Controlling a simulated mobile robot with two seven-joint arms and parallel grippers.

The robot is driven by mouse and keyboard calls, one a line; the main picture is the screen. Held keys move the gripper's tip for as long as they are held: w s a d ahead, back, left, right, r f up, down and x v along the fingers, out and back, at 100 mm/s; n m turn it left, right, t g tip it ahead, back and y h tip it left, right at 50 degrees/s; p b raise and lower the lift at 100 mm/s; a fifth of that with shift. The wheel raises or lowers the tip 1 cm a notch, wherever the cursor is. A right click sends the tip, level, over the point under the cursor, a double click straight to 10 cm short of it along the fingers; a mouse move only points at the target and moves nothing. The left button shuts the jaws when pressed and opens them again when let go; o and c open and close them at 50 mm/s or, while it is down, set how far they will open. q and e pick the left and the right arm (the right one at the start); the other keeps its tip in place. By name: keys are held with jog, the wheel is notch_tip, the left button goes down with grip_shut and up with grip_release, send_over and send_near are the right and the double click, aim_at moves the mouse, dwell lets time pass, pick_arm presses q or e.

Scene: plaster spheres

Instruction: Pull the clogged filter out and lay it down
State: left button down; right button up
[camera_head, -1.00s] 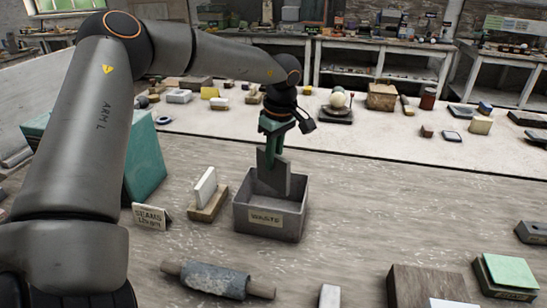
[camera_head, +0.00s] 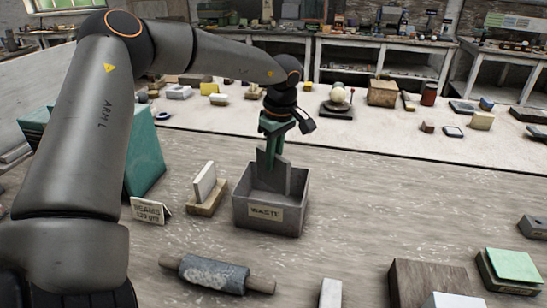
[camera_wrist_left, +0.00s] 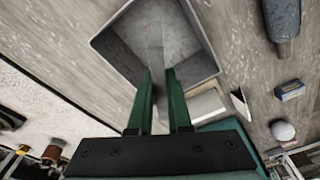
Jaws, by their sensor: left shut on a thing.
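My left gripper (camera_head: 272,150) is shut on a flat dark grey plate (camera_head: 267,172), which looks like the clogged filter. It holds the plate upright above the grey box marked WASTE (camera_head: 268,214), with the plate's lower part inside the box opening. The front wall hides the plate's lower edge, so I cannot tell whether it touches the bottom. In the left wrist view the green fingers (camera_wrist_left: 160,95) point into the box (camera_wrist_left: 108,45), with the thin plate between them. My right gripper is not in view.
A white slab stands in a wooden holder (camera_head: 206,208) left of the box, beside a small lettered card (camera_head: 150,210). A grey roller (camera_head: 214,275) lies in front. Blocks stand at the front right (camera_head: 430,280). The table right of the box is clear.

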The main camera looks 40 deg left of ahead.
aim_at(273, 187)
pick_arm(q)
jog(key=shift+f, duration=0.3)
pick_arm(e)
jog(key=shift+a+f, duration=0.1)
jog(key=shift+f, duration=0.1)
pick_arm(q)
jog(key=shift+f+b, duration=0.45)
jog(key=shift+b, duration=0.1)
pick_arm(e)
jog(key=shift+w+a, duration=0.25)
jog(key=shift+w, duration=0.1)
pick_arm(q)
jog(key=shift+f+b, duration=0.35)
jog(key=shift+f, duration=0.05)
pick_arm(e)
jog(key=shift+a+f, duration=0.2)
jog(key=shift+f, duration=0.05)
pick_arm(q)
jog(key=shift+f+b, duration=0.85)
jog(key=shift+f, duration=0.15)
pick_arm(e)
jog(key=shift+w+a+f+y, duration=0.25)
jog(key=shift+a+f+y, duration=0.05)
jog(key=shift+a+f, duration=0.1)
